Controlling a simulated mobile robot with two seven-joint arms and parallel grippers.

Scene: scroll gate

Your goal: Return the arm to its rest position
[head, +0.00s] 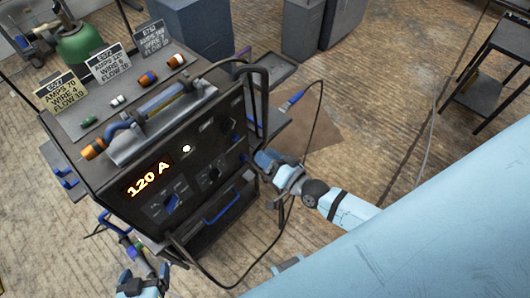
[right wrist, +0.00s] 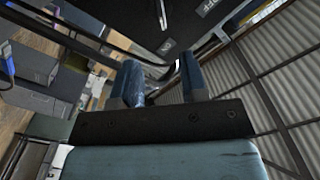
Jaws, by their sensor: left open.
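The dark welding machine (head: 185,170) stands at the left of the head view, with "120 A" lit on its front panel. My right gripper (head: 264,160) is beside the machine's right edge, and its arm comes in from the right. In the right wrist view the right gripper (right wrist: 161,75) shows two fingers apart, with nothing clearly held between them. My left gripper (head: 145,275) is at the bottom left edge, below the machine's front. It is open, and much of it is cut off by the frame.
Three printed cards (head: 108,63) and small coloured parts stand on the machine's top. A cable (head: 318,125) loops near my right arm. A green cylinder (head: 85,45) and grey cabinets (head: 190,28) stand behind.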

